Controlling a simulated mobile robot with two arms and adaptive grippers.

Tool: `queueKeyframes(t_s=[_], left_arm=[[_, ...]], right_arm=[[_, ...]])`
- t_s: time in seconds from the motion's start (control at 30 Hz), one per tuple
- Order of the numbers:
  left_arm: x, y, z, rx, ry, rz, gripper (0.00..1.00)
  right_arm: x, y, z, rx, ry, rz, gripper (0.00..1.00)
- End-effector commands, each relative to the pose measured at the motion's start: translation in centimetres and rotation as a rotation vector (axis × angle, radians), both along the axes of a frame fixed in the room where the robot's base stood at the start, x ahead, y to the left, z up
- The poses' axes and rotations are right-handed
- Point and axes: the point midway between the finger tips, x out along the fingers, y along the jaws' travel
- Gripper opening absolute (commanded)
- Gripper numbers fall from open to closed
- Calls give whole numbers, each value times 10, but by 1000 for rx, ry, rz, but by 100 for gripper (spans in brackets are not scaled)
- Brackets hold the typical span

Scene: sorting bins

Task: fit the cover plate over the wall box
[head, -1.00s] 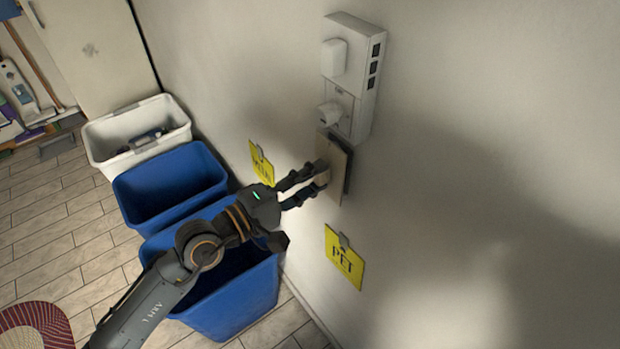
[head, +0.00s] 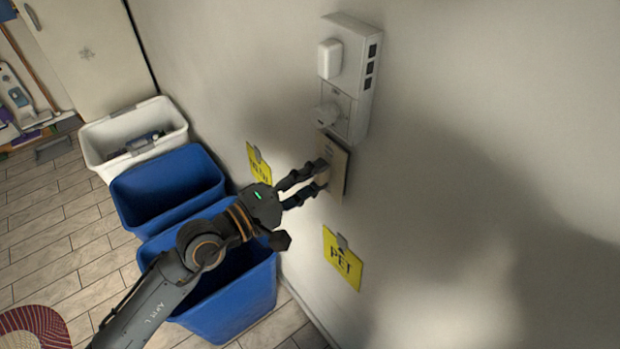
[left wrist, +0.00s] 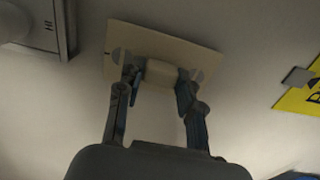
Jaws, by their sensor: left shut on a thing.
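The beige cover plate (head: 338,160) is at the wall, just below the white wall unit. My left gripper (head: 324,178) is shut on the plate's raised middle block. In the left wrist view the plate (left wrist: 195,58) lies close to the wall, and my left gripper (left wrist: 158,84) has one finger on each side of the block (left wrist: 161,71). A thin dark strip shows along the plate's right edge in the head view. The wall box is hidden behind the plate; I cannot tell whether the plate is flush. My right gripper is not in view.
The white wall unit (head: 361,98) with a knob sits directly above the plate. Yellow signs hang on the wall, one reading PET (head: 342,260). Blue bins (head: 168,190) and a white bin (head: 100,150) stand along the wall below. The wall to the right is bare.

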Motion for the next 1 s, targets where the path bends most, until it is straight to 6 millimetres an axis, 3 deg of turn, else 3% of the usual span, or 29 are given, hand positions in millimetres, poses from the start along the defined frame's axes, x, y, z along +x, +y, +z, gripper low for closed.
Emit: queueKeyframes(t_s=[0.4, 0.43, 0.53, 1.0], left_arm=[[6, -9, 1, 0, -1, 0, 6], [6, -8, 0, 1, -1, 0, 43], [6, -8, 0, 1, -1, 0, 63], [6, -8, 0, 1, 1, 0, 63]], right_arm=[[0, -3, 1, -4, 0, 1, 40], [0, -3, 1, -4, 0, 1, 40], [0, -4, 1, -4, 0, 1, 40], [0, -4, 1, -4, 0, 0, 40]])
